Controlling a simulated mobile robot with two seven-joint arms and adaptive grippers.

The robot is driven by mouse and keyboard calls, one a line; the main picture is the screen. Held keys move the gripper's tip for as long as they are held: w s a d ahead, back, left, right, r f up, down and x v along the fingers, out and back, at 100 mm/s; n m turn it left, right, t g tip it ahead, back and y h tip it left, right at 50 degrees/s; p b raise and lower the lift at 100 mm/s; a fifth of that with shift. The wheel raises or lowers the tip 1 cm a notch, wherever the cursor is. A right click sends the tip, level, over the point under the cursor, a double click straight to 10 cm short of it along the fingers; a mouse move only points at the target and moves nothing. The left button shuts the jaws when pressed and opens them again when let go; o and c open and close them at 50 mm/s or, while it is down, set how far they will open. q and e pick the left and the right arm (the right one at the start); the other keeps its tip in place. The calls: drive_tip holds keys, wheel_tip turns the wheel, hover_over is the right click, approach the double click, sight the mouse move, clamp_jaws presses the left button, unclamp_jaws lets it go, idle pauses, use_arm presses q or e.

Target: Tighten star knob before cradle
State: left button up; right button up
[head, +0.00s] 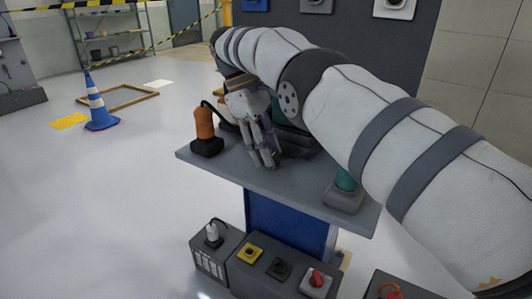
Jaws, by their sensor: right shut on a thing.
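My right gripper (266,158) points down over the grey tabletop (225,165), near its middle. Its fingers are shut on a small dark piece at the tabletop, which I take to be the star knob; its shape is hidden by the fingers. Just behind and right of the fingers is a dark unit (299,143), which may be the cradle, mostly covered by my right arm. My left gripper is not in view.
An orange cylinder on a black base (205,124) stands left of the gripper. A teal cylinder on a grey base (345,182) stands at the right end. Below are grey boxes with a yellow switch (250,253) and a red knob (317,277). A blue cone (100,108) stands on open floor.

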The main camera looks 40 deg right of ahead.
drive_tip(key=shift+f, duration=0.1)
idle(0.4)
drive_tip(key=o, duration=1.2)
drive_tip(key=shift+r, duration=0.2)
